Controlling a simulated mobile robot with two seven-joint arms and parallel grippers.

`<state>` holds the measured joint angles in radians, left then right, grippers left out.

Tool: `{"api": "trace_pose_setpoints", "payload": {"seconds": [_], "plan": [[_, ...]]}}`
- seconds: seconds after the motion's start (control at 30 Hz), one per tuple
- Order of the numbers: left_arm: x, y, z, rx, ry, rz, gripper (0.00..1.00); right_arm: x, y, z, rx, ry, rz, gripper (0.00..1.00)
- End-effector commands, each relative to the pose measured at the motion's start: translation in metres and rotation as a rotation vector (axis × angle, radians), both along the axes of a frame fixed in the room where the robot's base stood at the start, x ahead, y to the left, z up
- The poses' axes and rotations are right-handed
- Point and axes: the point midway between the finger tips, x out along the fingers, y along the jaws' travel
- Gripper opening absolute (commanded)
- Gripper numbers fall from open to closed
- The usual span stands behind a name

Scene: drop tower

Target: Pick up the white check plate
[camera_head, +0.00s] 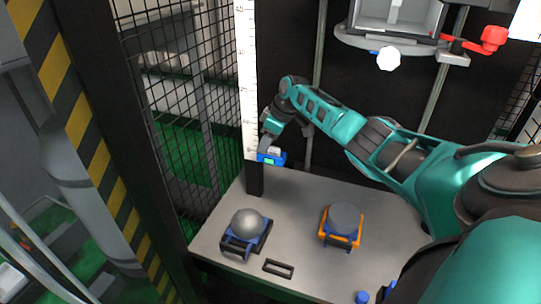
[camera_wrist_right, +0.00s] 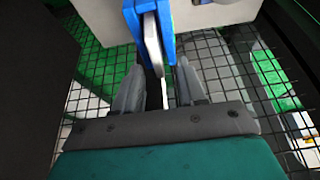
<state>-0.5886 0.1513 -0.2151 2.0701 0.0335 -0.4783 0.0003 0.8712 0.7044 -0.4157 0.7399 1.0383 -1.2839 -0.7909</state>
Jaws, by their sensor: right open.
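In the right wrist view, a pale, thin plate (camera_wrist_right: 152,42) stands nearly edge-on between the arms of a blue holder (camera_wrist_right: 134,22). It looks like the white check plate, though its face is hidden. My right gripper (camera_wrist_right: 158,88) is open, its two grey fingers apart and pointing toward the plate and holder. I see no contact. In the head view, my right gripper (camera_head: 266,146) is beside the tall white scale, just above a blue piece with a green patch (camera_head: 271,158). The plate cannot be made out there. My left gripper is not in view.
The grey table (camera_head: 302,205) carries a grey ball on a blue stand (camera_head: 248,222), a grey disc on an orange-blue stand (camera_head: 343,220) and a black frame (camera_head: 279,269). A white knob-like piece (camera_head: 388,58) hangs below the upper carriage. Mesh fencing (camera_head: 165,70) stands left.

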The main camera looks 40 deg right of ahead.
Motion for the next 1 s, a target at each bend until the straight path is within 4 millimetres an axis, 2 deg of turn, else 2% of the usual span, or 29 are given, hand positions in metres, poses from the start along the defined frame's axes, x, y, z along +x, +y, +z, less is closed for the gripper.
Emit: {"api": "trace_pose_setpoints", "payload": {"seconds": [0.27,0.7,1.0], "plan": [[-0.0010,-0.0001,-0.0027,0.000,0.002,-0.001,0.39,0.0019,0.0005,-0.0039,-0.002,-0.001,0.000,0.40],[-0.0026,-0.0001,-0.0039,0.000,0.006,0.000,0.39,0.0016,0.0005,-0.0039,-0.001,0.000,0.000,0.00],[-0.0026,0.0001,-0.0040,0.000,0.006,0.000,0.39,0.0016,0.0004,-0.0038,-0.001,0.000,0.000,0.00]]}}
